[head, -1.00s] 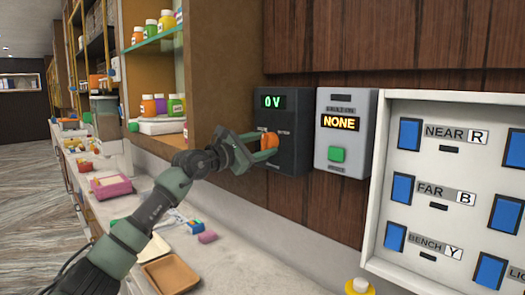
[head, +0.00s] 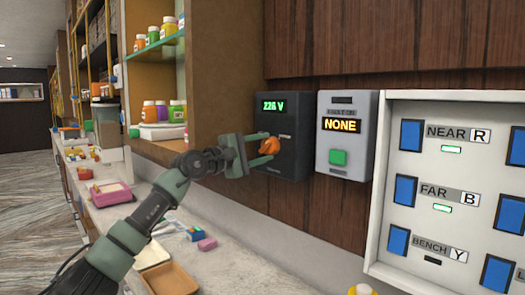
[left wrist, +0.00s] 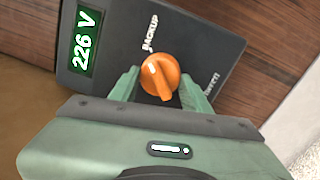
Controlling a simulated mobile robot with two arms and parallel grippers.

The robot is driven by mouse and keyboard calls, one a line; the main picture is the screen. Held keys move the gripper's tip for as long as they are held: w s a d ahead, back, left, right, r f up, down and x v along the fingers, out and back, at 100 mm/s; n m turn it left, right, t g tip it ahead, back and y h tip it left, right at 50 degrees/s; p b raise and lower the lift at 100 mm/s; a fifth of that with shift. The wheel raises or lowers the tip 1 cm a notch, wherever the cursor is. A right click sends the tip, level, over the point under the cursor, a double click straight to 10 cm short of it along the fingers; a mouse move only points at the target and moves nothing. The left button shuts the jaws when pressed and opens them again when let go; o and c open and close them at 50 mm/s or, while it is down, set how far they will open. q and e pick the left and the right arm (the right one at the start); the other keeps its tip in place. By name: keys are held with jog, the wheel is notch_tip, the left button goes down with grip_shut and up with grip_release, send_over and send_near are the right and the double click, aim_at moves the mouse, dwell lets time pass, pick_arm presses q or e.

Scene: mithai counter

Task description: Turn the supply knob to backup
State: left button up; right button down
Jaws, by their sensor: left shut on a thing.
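The orange supply knob (head: 270,145) sits on a dark wall panel (head: 293,160) whose green display (head: 273,106) reads 226 V. In the left wrist view the knob (left wrist: 160,77) shows a white mark on its upper-left side, roughly toward the BACKUP label (left wrist: 150,33). Another label at its right is only partly readable. My left gripper (head: 262,152) is shut on the knob, with green fingers on both sides of it in the left wrist view (left wrist: 160,90). My right gripper is not in view.
A grey box (head: 344,135) reading NONE, with a green button, is right of the panel. Further right is a white switch board (head: 420,172) with blue switches; the NEAR and FAR lamps are lit, the BENCH one dark. The counter below holds trays and small items.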

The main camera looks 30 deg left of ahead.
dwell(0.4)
pick_arm(q)
jog(key=o, duration=1.4)
jog(key=shift+c, duration=0.2)
jog(key=b+v, duration=0.3)
jog(key=v, duration=0.4)
jog(key=shift+s, duration=0.4)
jog(key=shift+a+r, duration=0.1)
